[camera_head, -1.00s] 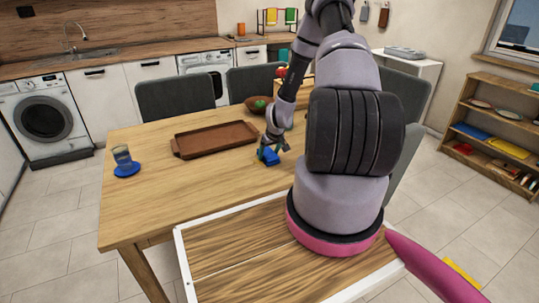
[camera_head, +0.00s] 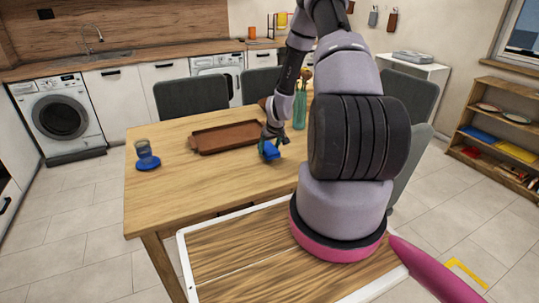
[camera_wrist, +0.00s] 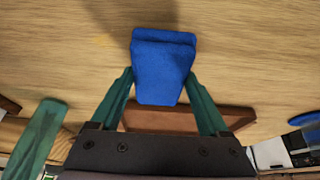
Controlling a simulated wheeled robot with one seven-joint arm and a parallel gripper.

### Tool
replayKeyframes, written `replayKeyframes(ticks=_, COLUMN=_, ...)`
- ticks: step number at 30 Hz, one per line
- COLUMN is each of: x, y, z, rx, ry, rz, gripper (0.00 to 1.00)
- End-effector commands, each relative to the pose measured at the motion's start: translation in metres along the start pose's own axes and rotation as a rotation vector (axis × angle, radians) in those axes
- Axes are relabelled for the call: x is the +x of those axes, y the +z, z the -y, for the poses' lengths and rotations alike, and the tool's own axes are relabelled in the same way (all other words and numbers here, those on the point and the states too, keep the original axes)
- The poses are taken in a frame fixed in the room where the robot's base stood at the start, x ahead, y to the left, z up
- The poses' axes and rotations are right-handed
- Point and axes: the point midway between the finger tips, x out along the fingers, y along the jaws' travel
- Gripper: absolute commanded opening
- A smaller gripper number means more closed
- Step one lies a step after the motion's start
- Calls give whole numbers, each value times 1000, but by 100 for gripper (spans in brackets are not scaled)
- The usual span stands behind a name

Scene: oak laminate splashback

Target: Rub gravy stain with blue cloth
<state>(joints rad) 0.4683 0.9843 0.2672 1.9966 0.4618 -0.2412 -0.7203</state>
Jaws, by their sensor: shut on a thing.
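My gripper (camera_head: 268,144) is shut on the blue cloth (camera_head: 270,152) over the wooden table, just right of the brown tray. In the wrist view the folded blue cloth (camera_wrist: 163,68) sits between the two green fingers and extends past their tips. It is at or close above the tabletop; I cannot tell if it touches. A faint yellowish patch (camera_wrist: 103,40) on the wood, up and left of the cloth, may be the gravy stain. In the head view no stain can be made out.
The brown tray (camera_head: 226,137) lies beside the cloth. A glass (camera_head: 144,150) stands on a blue coaster (camera_head: 148,165) at the table's left. A green vase (camera_head: 300,108) stands behind my arm. Chairs line the far side. The table's (camera_head: 190,195) front left is clear.

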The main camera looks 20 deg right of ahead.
Motion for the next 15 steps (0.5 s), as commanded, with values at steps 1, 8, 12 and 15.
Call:
replayKeyframes(ticks=1, x=-4, y=-3, z=-1, rx=0, ry=2, rz=-1, gripper=27)
replayKeyframes(ticks=8, x=-22, y=-16, z=-3, rx=-1, ry=2, rz=-2, gripper=27)
replayKeyframes(ticks=12, x=-32, y=-22, z=-4, rx=0, ry=3, rz=-2, gripper=27)
replayKeyframes(ticks=15, x=-39, y=-26, z=-4, rx=1, ry=3, rz=-2, gripper=27)
